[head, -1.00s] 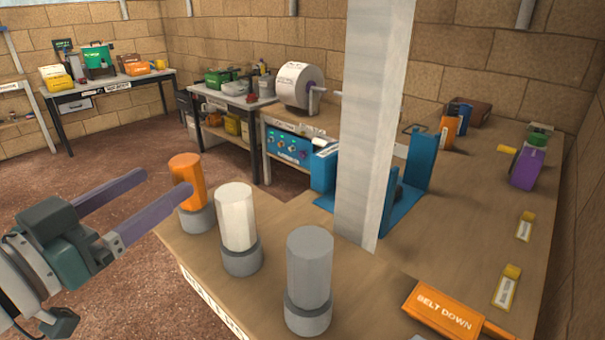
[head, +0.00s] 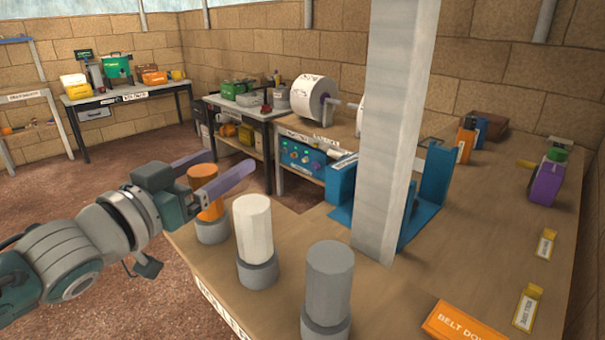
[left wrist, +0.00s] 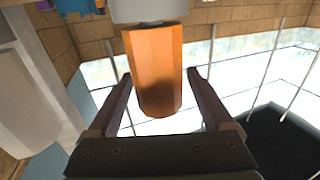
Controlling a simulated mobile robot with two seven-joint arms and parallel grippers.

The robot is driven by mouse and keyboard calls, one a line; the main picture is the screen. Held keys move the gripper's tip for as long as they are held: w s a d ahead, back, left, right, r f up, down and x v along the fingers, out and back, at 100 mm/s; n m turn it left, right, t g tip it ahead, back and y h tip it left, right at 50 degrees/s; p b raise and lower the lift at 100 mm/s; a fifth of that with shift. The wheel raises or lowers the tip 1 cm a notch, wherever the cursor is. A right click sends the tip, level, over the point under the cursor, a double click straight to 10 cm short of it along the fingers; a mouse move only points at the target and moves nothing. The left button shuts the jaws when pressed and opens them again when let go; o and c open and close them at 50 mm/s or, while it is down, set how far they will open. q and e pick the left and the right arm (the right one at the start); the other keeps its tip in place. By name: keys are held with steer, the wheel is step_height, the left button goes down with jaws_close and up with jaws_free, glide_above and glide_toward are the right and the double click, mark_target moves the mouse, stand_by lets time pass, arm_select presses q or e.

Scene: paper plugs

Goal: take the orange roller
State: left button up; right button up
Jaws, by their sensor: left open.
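The orange roller (head: 209,208) stands upright in a grey base near the left edge of the wooden bench. My left gripper (head: 228,166) is open, its two purple fingers level with the roller's upper part, one on each side. The near finger hides part of the roller in the head view. In the left wrist view the orange roller (left wrist: 155,72) shows between the open fingers (left wrist: 158,74), with gaps on both sides. My right gripper is not in view.
A white roller (head: 253,228) and a grey roller (head: 328,280) stand in grey bases to the right of the orange one. A pale post (head: 391,130) rises from the bench behind them. An orange "BELT DOWN" sign (head: 465,325) lies at the front right.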

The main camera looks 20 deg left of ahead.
arm_select(q)
steer(key=shift+c, duration=0.2)
jaws_close()
stand_by(0.4)
